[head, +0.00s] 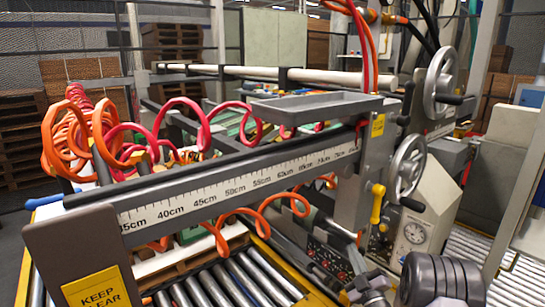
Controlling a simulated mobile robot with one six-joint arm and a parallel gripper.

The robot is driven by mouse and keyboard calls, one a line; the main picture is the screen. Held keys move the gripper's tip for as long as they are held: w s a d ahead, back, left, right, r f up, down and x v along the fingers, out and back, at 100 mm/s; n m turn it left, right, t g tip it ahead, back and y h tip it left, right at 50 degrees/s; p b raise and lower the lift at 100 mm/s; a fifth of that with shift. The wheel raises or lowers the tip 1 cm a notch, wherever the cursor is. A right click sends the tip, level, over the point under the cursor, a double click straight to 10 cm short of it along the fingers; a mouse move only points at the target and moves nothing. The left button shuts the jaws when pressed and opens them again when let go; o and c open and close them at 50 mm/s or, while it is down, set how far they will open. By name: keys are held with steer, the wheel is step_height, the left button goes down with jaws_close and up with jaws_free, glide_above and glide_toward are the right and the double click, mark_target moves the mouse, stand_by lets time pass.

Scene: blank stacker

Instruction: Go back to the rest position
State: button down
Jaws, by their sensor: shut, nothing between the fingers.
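My gripper (362,288) shows low in the head view, right of centre, as small grey blocky parts at the bottom edge. It is shut with nothing between its fingers. A dark, ribbed, rounded part beside it on the right appears to be my own arm. The picture's lower edge cuts off the rest of the arm. The gripper appears in front of the machine's lower frame; I cannot tell how far apart they are.
A grey beam with a centimetre scale (240,186) crosses the view. Orange and red coiled hoses (75,140) hang around it. A "KEEP CLEAR" plate (85,250) stands at left. Handwheels (408,165) and a gauge box (425,215) are at right. Rollers (235,285) run below.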

steer(key=s+a+r+n+g+y, duration=0.3)
steer(key=a+r+n+y, duration=0.25)
steer(key=a+n, duration=0.25)
steer(key=s+a+r+n+g+y, duration=0.3)
steer(key=a+r+n+g+y, duration=0.15)
steer(key=a+r+n, duration=0.3)
steer(key=s+a+r+n+g+y, duration=0.25)
steer(key=s+a+n+g, duration=0.7)
steer(key=s+n, duration=0.5)
steer(key=s+f+n+g+h, duration=0.2)
steer(key=s+n+h, duration=0.5)
steer(key=s+n, duration=0.75)
steer(key=s+d+f+n+t+h, duration=0.1)
steer(key=s+d+n+t+h, duration=0.2)
steer(key=s+d+n+h, duration=0.3)
steer(key=d+n+h, duration=0.1)
steer(key=d+n, duration=0.4)
steer(key=n, duration=0.1)
steer(key=shift+f, duration=0.3)
steer(key=shift+s, duration=0.1)
